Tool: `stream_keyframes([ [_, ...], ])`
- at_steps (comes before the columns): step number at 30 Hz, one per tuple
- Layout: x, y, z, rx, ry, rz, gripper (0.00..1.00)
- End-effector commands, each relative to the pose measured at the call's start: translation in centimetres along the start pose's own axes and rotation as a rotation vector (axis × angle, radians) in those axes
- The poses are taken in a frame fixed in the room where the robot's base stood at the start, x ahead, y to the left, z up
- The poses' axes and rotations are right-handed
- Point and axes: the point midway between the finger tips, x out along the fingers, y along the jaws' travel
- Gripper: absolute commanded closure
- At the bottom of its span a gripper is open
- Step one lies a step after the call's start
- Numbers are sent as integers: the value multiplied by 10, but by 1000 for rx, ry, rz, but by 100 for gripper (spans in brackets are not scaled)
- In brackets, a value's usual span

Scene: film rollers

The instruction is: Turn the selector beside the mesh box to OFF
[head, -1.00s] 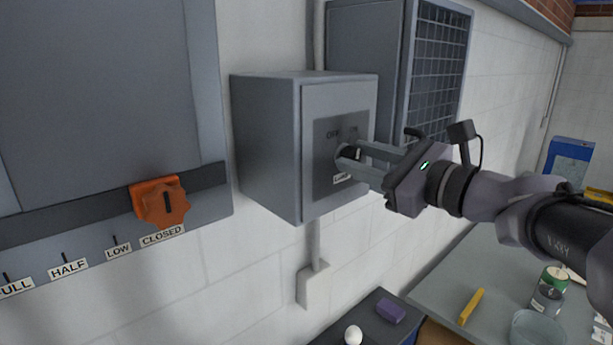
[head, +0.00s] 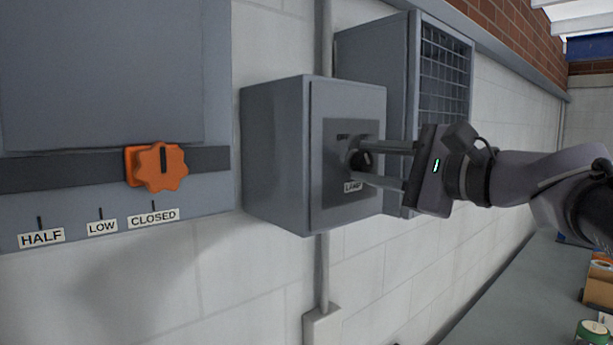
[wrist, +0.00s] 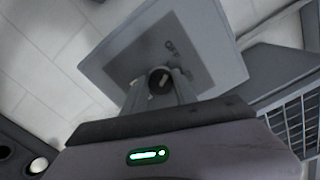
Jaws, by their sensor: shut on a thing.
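The selector (head: 357,160) is a small round black knob on the dark front plate of a grey box (head: 275,155), beside the mesh box (head: 384,85). My gripper (head: 368,161) is shut on the selector, one finger above it and one below in the head view. In the wrist view the knob (wrist: 159,80) sits between the two fingertips, with a pale mark on its face. The exact pointer direction is hard to tell.
An orange knob (head: 160,167) sits on a grey panel at left, above HALF, LOW and CLOSED labels. A conduit (head: 323,270) runs down the white block wall below the box. A grey bench (head: 510,290) stands at lower right.

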Motion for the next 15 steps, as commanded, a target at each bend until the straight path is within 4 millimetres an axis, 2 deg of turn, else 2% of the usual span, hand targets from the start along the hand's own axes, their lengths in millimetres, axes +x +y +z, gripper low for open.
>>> stream_keyframes([
  [15, 0, 0, 0, -41, 0, -1, 100],
])
